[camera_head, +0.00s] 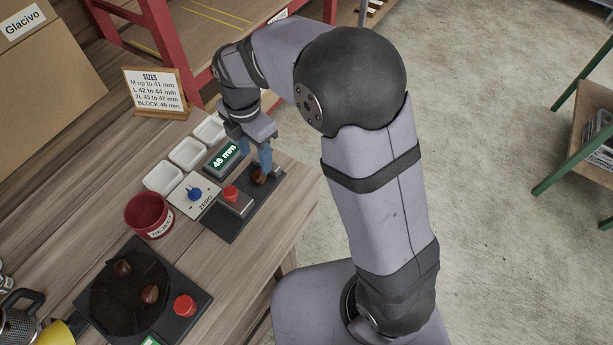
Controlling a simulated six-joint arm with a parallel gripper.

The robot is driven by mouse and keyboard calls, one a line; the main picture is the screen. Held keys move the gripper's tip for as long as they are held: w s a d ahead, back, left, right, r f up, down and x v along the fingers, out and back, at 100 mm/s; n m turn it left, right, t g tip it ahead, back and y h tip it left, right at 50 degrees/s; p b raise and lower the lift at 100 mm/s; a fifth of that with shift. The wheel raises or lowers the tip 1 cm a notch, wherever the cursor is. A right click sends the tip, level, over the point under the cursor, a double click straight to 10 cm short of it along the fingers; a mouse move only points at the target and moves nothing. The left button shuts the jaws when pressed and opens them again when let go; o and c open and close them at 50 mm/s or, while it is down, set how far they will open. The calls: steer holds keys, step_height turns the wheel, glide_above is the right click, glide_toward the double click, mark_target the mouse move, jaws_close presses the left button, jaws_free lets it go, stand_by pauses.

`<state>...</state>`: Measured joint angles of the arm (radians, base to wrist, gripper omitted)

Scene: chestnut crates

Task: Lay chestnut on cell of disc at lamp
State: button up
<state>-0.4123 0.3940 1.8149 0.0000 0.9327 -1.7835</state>
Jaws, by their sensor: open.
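A brown chestnut (259,177) sits on the dark plate of the gauge (232,222), whose display (223,157) reads 46 mm. My gripper (257,160) is open, pointing down with its blue fingers at the chestnut; whether they touch it cannot be told. A dark disc (120,302) lies at lower left on a black base. Two chestnuts, one (122,268) at the back and one (150,293) to the right, rest on the disc. Its cell borders are hard to see. A green lit panel (150,341) is cut off at the bottom edge; no lamp is clearly recognisable.
A red reject cup (149,222), white trays (187,152), and a ZERO panel with a blue knob (194,193) stand near the gauge. A size sign (155,90) stands behind.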

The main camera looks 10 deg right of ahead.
steer(key=s+d+f+m, duration=0.1)
steer(key=s+d+m, duration=1.4)
steer(key=m, duration=1)
steer(key=shift+s+d+f, duration=0.2)
steer(key=shift+s+d, duration=0.1)
steer(key=shift+d, duration=0.45)
steer(key=shift+c, duration=1.2)
steer(key=shift+w, duration=0.1)
